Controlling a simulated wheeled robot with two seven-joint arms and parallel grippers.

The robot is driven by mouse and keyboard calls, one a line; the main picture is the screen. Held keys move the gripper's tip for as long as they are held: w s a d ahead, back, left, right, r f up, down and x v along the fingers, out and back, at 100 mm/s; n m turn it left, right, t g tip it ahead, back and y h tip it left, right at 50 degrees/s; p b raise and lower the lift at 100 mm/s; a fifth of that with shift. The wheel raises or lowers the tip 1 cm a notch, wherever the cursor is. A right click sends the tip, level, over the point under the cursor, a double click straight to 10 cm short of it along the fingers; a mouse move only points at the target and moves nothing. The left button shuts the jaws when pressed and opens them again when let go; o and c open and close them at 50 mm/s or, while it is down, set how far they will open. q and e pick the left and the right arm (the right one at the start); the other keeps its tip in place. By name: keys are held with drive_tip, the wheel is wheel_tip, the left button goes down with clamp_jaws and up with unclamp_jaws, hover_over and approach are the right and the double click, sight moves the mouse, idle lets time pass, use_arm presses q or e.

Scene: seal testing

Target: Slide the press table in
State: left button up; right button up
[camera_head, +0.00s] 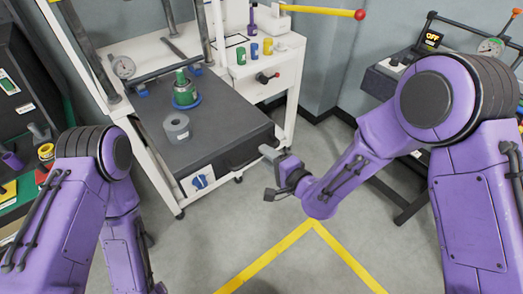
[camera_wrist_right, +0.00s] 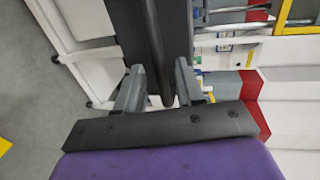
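The press table (camera_head: 215,148) is a dark grey slab pulled out from the white press frame. A green part on a blue ring (camera_head: 184,92) and a grey ring (camera_head: 176,127) stand on it. Its black handle (camera_head: 240,163) is along the near right edge. My right gripper (camera_head: 270,173) is at the handle's right end, with its fingers apart. In the right wrist view, the fingers of my right gripper (camera_wrist_right: 158,82) stand either side of a dark bar along the table edge (camera_wrist_right: 178,25); contact is unclear. My left arm is at the left, its gripper out of view.
A dark bench (camera_head: 385,80) is at the right. Open floor with yellow lines (camera_head: 265,262) lies in front.

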drive_tip(key=shift+x, duration=1.3)
clamp_jaws()
drive_tip(key=shift+a, duration=0.1)
drive_tip(key=shift+w, duration=0.1)
